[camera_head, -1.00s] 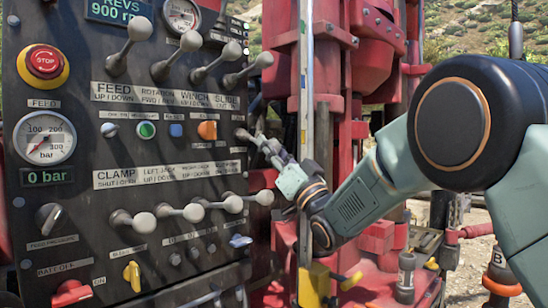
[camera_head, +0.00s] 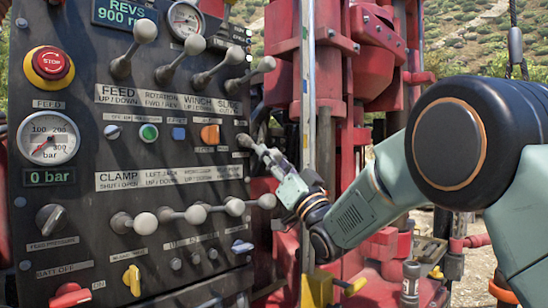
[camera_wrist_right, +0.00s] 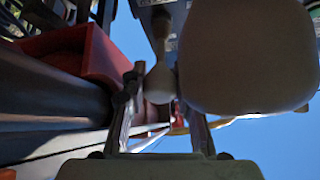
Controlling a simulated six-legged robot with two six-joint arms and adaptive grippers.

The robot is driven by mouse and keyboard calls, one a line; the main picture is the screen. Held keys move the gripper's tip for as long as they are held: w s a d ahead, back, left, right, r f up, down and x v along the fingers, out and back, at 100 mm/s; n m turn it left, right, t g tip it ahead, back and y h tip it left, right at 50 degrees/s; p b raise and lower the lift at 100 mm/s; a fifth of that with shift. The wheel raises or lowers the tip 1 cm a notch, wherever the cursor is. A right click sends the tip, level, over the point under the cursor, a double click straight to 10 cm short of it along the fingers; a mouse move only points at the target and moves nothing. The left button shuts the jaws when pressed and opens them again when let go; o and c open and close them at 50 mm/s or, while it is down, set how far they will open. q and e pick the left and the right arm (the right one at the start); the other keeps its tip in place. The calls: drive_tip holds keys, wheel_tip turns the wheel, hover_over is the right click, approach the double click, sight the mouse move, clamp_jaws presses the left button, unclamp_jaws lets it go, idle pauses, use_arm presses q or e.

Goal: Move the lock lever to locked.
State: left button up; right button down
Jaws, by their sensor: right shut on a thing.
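A small lever with a pale knob (camera_head: 244,140) sticks out at the right edge of the dark control panel (camera_head: 75,215). My right gripper (camera_head: 258,148) is shut on this lever, with its arm reaching in from the right. In the right wrist view a pale knob on a short stem (camera_wrist_right: 160,84) sits between my two fingers (camera_wrist_right: 160,110). A second, larger pale knob (camera_wrist_right: 250,55) is close in front of the wrist camera and hides part of the panel. The lever's label is too small to read. My left gripper is not in view.
Ball-ended levers stand above in a row (camera_head: 205,78) and below in a row (camera_head: 195,214), close to my gripper. Coloured knobs, such as an orange one (camera_head: 210,134), sit between. A pale vertical pole (camera_head: 308,110) and red rig parts (camera_head: 380,60) are behind my right arm.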

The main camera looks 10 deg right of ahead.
drive_tip(key=c, duration=1.4)
unclamp_jaws()
drive_tip(key=shift+w+a+f, duration=0.1)
drive_tip(key=shift+a+f, duration=0.05)
drive_tip(key=shift+f, duration=0.2)
drive_tip(key=shift+o, duration=0.5)
drive_tip(key=shift+w+a, duration=0.1)
drive_tip(key=shift+w, duration=0.15)
drive_tip(key=shift+s+d+r, duration=0.1)
drive_tip(key=shift+s+d, duration=0.15)
drive_tip(key=shift+s, duration=0.1)
drive_tip(key=shift+s+d+f, duration=0.15)
drive_tip(key=shift+s+f, duration=0.05)
drive_tip(key=shift+s, duration=0.1)
drive_tip(key=v, duration=1)
drive_tip(key=shift+f, duration=0.5)
drive_tip(key=shift+s+d, duration=0.1)
drive_tip(key=shift+s, duration=0.1)
